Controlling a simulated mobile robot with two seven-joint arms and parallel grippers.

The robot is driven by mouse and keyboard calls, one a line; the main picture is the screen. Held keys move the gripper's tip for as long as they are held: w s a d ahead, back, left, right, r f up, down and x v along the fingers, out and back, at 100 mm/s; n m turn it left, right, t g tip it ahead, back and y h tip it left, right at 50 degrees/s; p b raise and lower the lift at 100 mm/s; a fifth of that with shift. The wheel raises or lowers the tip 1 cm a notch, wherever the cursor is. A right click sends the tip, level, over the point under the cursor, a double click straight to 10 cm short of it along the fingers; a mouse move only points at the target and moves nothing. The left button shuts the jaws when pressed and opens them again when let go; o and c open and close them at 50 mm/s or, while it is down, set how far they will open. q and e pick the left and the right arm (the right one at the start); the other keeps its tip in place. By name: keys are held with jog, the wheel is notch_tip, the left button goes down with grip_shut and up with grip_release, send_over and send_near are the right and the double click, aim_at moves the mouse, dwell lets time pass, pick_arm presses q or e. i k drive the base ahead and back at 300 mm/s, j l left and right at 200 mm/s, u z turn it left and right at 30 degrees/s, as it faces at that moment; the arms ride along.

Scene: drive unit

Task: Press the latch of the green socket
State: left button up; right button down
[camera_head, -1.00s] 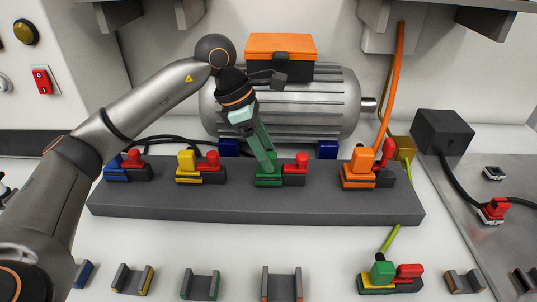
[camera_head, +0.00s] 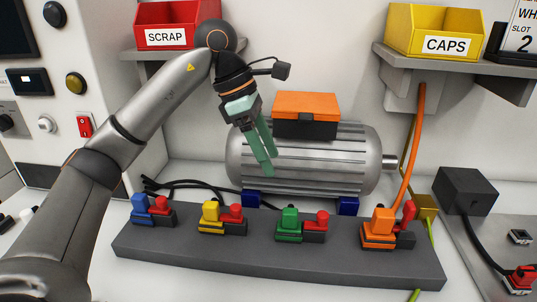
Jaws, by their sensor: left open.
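The green socket (camera_head: 288,225) sits on the dark grey block, third from the left. A green plug stands upright in it. A red-topped latch part (camera_head: 316,221) is just to its right on a dark base. I cannot tell for sure whether this latch is pressed down. My left gripper (camera_head: 265,162) is above and behind the green socket, in front of the motor. Its two pale green fingers point down with a small gap, empty and apart from the socket. My right gripper is out of view.
Blue (camera_head: 144,210), yellow (camera_head: 210,218) and orange (camera_head: 379,229) sockets share the grey block (camera_head: 270,262). The orange one's red part stands taller, beside an orange cable (camera_head: 417,150). A ribbed motor (camera_head: 330,160) stands behind. Red (camera_head: 178,25) and yellow (camera_head: 434,32) bins are on shelves above.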

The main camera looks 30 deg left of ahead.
aim_at(323, 216)
jog(key=k+l, duration=0.75)
jog(key=k, duration=0.1)
